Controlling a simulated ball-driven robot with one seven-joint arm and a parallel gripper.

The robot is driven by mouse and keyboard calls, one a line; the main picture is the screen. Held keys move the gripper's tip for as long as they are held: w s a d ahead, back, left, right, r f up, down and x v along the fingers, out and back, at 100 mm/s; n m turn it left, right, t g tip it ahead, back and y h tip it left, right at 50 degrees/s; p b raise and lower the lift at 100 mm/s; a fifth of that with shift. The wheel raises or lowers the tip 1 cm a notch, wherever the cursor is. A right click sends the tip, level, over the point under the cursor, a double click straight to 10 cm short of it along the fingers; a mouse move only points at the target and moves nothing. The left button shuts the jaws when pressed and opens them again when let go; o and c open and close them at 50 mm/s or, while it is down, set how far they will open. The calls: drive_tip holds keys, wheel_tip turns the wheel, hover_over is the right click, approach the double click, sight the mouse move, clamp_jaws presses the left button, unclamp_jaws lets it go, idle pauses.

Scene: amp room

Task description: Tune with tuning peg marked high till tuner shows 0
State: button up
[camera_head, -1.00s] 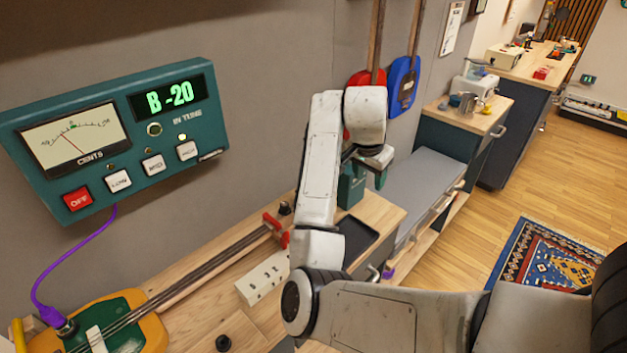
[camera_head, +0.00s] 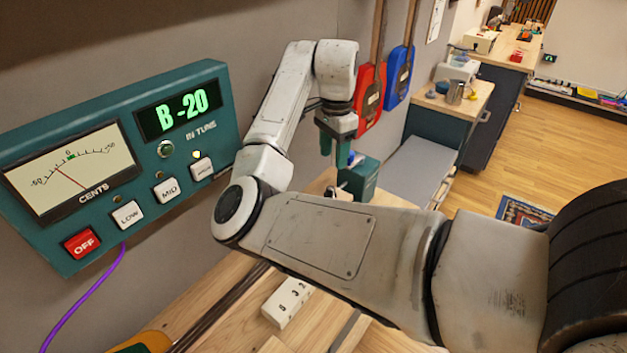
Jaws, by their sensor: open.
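The green tuner (camera_head: 130,88) on the wall shows "B -20" on its display (camera_head: 180,110). Its needle on the dial (camera_head: 70,172) points left of 0, and a small light glows above the rightmost white button (camera_head: 201,170). The stringed instrument lies on the bench; only part of its neck (camera_head: 215,312) and an edge of its yellow-green body (camera_head: 148,342) show. My gripper (camera_head: 334,156) points down with green fingers apart and empty, above the bench's far end.
A green box (camera_head: 361,178) stands just beyond my gripper. A white block with dark marks (camera_head: 287,302) lies on the bench beside the neck. Red (camera_head: 369,97) and blue (camera_head: 397,76) instruments hang on the wall. Wooden floor (camera_head: 510,150) is open at right.

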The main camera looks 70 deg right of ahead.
sight(331, 188)
wheel_tip(331, 188, down, 11)
drive_tip(key=shift+w+r+p, duration=0.1)
drive_tip(key=shift+w+p, duration=0.05)
drive_tip(key=shift+p, duration=0.45)
clamp_jaws()
idle(0.3)
